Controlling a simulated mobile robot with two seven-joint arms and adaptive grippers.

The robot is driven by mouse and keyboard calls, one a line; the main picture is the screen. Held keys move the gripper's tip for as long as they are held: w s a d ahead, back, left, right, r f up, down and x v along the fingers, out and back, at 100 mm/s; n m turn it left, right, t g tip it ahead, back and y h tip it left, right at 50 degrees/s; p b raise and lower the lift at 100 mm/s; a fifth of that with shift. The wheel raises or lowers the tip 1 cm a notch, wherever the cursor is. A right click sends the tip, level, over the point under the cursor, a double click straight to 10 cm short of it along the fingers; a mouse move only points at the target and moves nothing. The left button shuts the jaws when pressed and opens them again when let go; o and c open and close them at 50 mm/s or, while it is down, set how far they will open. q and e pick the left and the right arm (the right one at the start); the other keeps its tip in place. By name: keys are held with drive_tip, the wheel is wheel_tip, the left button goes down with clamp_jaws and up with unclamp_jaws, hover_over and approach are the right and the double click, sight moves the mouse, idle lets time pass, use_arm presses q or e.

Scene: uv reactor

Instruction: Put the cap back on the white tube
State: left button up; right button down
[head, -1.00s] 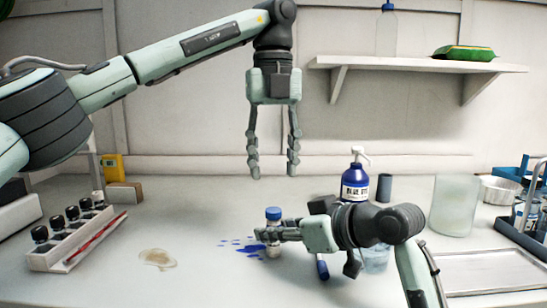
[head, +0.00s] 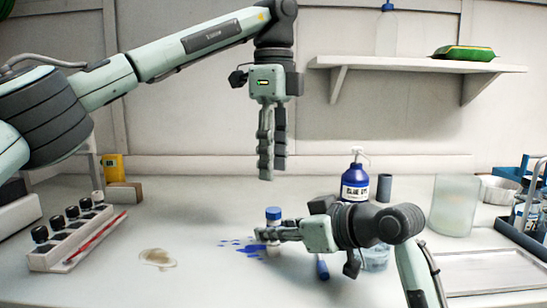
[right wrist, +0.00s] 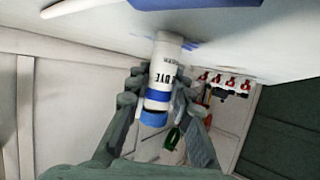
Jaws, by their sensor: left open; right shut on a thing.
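The white tube (head: 273,246) stands upright near the blue splatter in the head view, with a blue top (head: 273,213) that looks like a cap. In the right wrist view, the tube (right wrist: 164,60) shows dark lettering, a blue band and a blue end (right wrist: 153,118). My right gripper (head: 264,234) is shut around the tube's body, with its fingers on both sides in the wrist view (right wrist: 159,92). My left gripper (head: 271,174) is open and empty, pointing down above and behind the tube.
A blue cylinder (head: 322,267) lies beside my right gripper. A blue pump bottle (head: 355,183) stands behind my right arm. A rack of dark-capped vials (head: 72,238) is at left, a brown stain (head: 157,258) nearer the middle. A shelf (head: 420,65) is at upper right.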

sight(273, 209)
use_arm(q)
wheel_tip(273, 209, down, 8)
drive_tip(key=shift+r, duration=0.1)
idle(0.4)
